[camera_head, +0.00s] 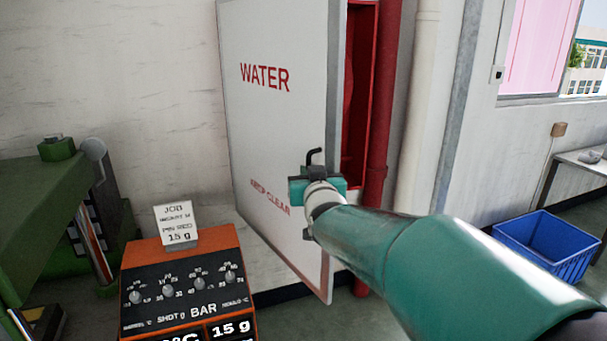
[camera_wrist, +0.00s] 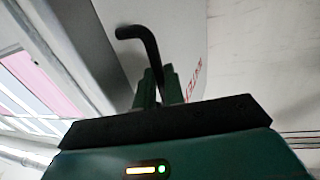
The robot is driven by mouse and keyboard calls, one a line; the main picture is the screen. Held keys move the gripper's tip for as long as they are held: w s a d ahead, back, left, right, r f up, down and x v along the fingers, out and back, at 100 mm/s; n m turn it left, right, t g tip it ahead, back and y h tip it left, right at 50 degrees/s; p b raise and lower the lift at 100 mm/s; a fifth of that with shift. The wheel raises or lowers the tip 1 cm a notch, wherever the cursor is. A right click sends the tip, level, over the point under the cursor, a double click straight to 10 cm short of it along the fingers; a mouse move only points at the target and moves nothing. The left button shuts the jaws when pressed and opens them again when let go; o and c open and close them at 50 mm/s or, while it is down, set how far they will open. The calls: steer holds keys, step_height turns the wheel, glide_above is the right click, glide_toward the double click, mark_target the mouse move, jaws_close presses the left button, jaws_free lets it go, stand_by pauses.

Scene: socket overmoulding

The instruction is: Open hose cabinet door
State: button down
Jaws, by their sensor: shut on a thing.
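The hose cabinet door (camera_head: 275,130) is a white panel marked WATER and KEEP CLEAR. It stands partly open, with a gap at its right edge showing the red cabinet interior (camera_head: 358,100). A black bent handle (camera_head: 313,156) is on the door near that edge; it also shows in the wrist view (camera_wrist: 146,45). My gripper (camera_head: 317,178) is shut on the handle, and its green fingers show around the handle's lower part in the wrist view (camera_wrist: 152,88). The exact contact is partly hidden by the gripper body.
An orange control box (camera_head: 185,285) with a small card stands at lower left, in front of the door. A green machine (camera_head: 45,205) is at far left. A red pipe (camera_head: 379,120) and a pale pipe (camera_head: 418,110) run beside the cabinet. A blue crate (camera_head: 548,245) is at right.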

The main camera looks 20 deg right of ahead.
steer(key=shift+a+r, duration=0.1)
steer(key=c, duration=1.5)
jaws_free()
steer(key=v, duration=1.3)
steer(key=shift+s, duration=0.4)
